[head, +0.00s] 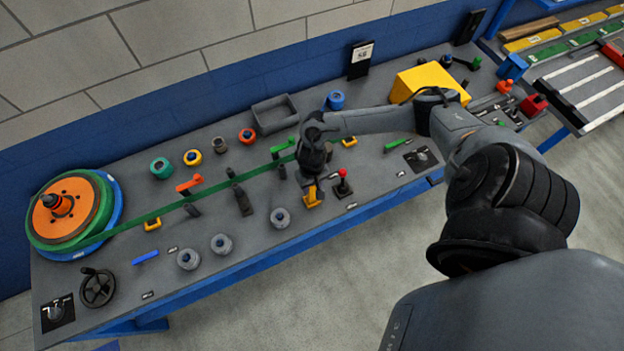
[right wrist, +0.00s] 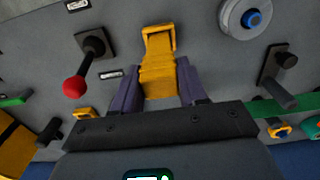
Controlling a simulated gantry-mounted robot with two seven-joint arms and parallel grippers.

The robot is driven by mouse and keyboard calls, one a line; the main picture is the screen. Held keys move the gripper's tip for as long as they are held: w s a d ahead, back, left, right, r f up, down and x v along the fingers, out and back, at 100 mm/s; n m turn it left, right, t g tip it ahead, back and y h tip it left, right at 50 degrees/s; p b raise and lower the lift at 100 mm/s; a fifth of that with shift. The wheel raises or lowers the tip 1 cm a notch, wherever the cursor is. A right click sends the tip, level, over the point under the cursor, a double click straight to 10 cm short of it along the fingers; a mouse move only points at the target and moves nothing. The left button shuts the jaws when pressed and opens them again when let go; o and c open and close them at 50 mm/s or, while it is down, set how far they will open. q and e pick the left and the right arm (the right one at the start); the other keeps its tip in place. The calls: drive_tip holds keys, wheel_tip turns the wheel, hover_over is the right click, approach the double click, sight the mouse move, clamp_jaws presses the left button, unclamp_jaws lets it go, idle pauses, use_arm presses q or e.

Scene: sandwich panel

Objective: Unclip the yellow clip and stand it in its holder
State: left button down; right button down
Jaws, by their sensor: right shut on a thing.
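The yellow clip (right wrist: 158,78) is between the two purple-grey fingers of my right gripper (right wrist: 160,88) in the right wrist view. The gripper is shut on it. A yellow frame-like part (right wrist: 158,30) shows at the clip's far end; I cannot tell whether it belongs to the clip or is a separate holder on the panel. In the head view my right gripper (head: 309,182) points down at the panel, with yellow (head: 313,200) showing below it. The gripper hides part of the clip there. My left gripper is not in view.
A red-knobbed lever (head: 343,187) stands close to the right of the gripper. A grey round knob (head: 280,217) is on its left. A green strip (head: 145,226) runs from the reel (head: 66,207) across the panel behind the gripper. A yellow box (head: 425,80) is at the back right.

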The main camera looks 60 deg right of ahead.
drive_tip(key=c, duration=0.5)
unclamp_jaws()
drive_tip(key=shift+r+p, duration=0.3)
drive_tip(key=shift+p, duration=0.1)
wheel_tip(320, 180, up, 4)
drive_tip(key=p, duration=0.5)
drive_tip(key=shift+r+p, duration=0.15)
drive_tip(key=shift+p, duration=0.2)
wheel_tip(320, 180, up, 2)
drive_tip(key=shift+r+p, duration=0.1)
drive_tip(key=shift+p, duration=1.15)
